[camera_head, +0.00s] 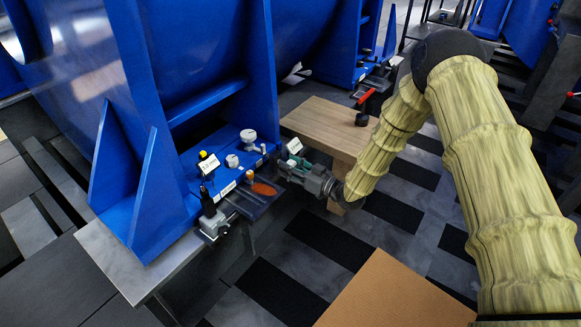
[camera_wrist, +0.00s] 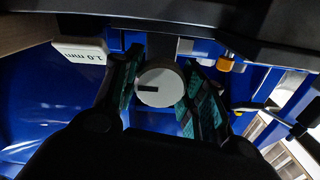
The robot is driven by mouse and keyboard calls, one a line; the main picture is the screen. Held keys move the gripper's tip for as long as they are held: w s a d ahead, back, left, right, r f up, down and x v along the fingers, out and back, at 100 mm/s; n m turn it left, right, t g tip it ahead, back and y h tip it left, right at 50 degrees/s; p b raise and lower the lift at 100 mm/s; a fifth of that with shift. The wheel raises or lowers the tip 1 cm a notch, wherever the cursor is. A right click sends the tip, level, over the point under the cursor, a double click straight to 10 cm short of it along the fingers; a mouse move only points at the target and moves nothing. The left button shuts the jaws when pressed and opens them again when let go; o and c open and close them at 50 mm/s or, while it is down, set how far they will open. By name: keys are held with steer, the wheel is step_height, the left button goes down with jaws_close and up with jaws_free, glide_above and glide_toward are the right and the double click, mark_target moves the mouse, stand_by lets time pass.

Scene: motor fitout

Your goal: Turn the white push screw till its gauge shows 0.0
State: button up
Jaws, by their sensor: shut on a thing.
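The white push screw (camera_wrist: 156,88) is a round white knob with a black mark on its face that points left in the wrist view. My gripper (camera_wrist: 160,96) is shut on it, with a green-padded finger on each side. A white gauge (camera_wrist: 80,51) beside it appears upside down in the wrist view and reads 1.0 mm. In the head view my gripper (camera_head: 292,169) is at the right end of the blue motor's foot and hides the screw. A white gauge plate (camera_head: 294,146) stands just above it, its text too small to read.
The blue motor (camera_head: 190,50) stands on a grey base plate (camera_head: 113,257). Another gauge plate (camera_head: 208,164), white knobs (camera_head: 248,136) and an orange-handled tool (camera_head: 264,189) are nearby.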

steer(key=shift+n, duration=0.3)
steer(key=n+p, duration=0.2)
steer(key=shift+r+n, duration=0.1)
steer(key=shift+n, duration=0.3)
steer(key=n+p, duration=0.3)
steer(key=n, duration=0.2)
steer(key=shift+s, duration=0.1)
steer(key=n+p, duration=0.2)
steer(key=n, duration=0.3)
steer(key=shift+n, duration=0.4)
steer(key=shift+n+p, duration=0.75)
steer(key=shift+n, duration=0.85)
steer(key=shift+f+n, duration=0.2)
steer(key=shift+n, duration=0.1)
steer(key=o, duration=1)
steer(key=shift+o, duration=0.2)
